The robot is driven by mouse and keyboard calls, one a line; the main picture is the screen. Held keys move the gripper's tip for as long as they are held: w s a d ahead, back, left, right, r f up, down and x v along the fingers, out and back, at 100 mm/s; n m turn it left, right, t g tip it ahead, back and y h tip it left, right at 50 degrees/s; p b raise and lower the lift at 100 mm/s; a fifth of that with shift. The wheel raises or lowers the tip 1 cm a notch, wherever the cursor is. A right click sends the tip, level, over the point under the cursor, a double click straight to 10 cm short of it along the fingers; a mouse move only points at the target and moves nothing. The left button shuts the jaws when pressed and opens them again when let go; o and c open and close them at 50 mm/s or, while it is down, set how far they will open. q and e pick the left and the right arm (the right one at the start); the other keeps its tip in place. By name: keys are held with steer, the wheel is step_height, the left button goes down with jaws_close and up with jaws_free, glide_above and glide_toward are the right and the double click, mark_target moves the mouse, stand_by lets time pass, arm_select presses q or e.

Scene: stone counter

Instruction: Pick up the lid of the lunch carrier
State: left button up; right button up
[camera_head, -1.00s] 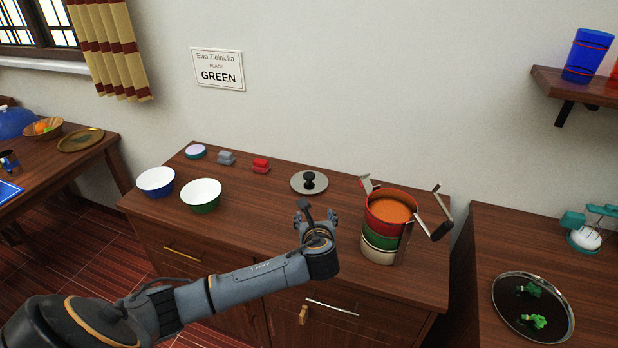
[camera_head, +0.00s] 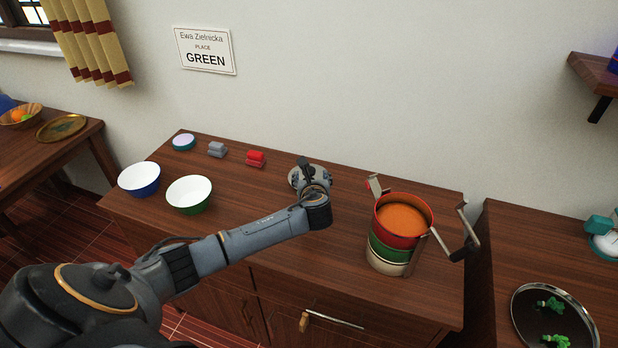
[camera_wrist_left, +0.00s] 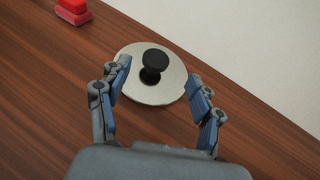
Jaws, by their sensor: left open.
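The lid is a round grey metal disc with a black knob. In the left wrist view the lid (camera_wrist_left: 136,55) lies flat on the wooden counter, its knob (camera_wrist_left: 154,64) standing up between and just beyond my fingertips. My left gripper (camera_wrist_left: 160,88) is open and empty, its fingers near the disc; I cannot tell whether they touch it. In the head view my left gripper (camera_head: 309,172) covers most of the lid. The lunch carrier (camera_head: 388,246) stands open to the right, with stacked red, green and cream tiers and orange contents on top. My right gripper is not in view.
A red block (camera_head: 255,158), a grey block (camera_head: 217,150) and a round teal container (camera_head: 183,142) sit at the back left. A blue bowl (camera_head: 139,180) and a green bowl (camera_head: 189,195) stand at the left. The carrier's raised side clamps (camera_head: 462,240) stick out.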

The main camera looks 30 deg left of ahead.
mark_target(309, 171)
arm_select(q)
steer(key=shift+x, duration=0.8)
steer(key=shift+w+a+f, duration=0.3)
steer(key=shift+w+a, duration=0.05)
steer(key=shift+w, duration=0.05)
steer(key=shift+w+a+f, duration=0.15)
steer(key=shift+a, duration=0.05)
steer(key=x, duration=0.3)
steer(key=shift+a+f, duration=0.1)
steer(key=shift+f, duration=0.2)
steer(key=shift+w+a+f, duration=0.15)
steer(key=shift+w+a, duration=0.1)
steer(key=shift+w, duration=0.1)
steer(key=c, duration=1.3)
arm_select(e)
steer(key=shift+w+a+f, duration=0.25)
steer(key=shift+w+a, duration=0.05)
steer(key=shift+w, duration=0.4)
